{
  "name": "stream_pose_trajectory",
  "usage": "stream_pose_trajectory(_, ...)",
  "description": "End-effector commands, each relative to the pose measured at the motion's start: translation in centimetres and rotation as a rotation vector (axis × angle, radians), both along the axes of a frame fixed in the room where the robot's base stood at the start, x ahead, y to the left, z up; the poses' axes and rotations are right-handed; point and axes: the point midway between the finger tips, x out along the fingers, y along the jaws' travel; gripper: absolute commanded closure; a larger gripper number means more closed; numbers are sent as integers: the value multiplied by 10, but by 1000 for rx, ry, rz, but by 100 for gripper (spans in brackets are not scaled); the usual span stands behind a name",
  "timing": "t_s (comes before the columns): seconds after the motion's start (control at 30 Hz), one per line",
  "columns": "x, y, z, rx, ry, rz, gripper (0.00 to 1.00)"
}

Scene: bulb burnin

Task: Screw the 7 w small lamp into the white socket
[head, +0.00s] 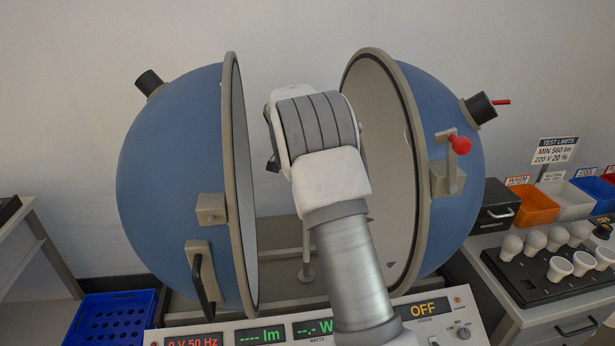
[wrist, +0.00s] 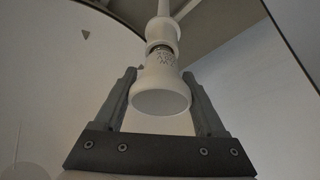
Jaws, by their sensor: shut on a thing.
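My gripper (wrist: 159,78) is shut on a white lamp (wrist: 160,98), with one finger on each side of its body. Its wide pale face is towards the wrist camera. Its metal screw base points at the white socket (wrist: 160,30), and part of the thread shows just below the socket's rim. The lamp and socket look in line; how far the thread is in I cannot tell. No wattage mark is readable. In the head view my arm hides the lamp, the socket and my fingertips between the two halves of the blue sphere (head: 170,160).
The right half (head: 450,110) of the open sphere stands close beside my wrist. A panel (head: 330,325) with displays, one reading OFF, is in front. At right are a black lamp tray (head: 530,285) and coloured bins (head: 530,205). A blue crate (head: 110,320) is at lower left.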

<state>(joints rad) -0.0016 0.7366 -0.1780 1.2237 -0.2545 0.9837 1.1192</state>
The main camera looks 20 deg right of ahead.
Motion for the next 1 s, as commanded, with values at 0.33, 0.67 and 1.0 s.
stream_pose_trajectory(0.33, -4, 2, 4, 0, 10, -457, 83)
stream_pose_trajectory(0.67, -7, 0, 3, 1, 8, -898, 83)
stream_pose_trajectory(1.0, -9, -1, -3, 2, 6, -1142, 83)
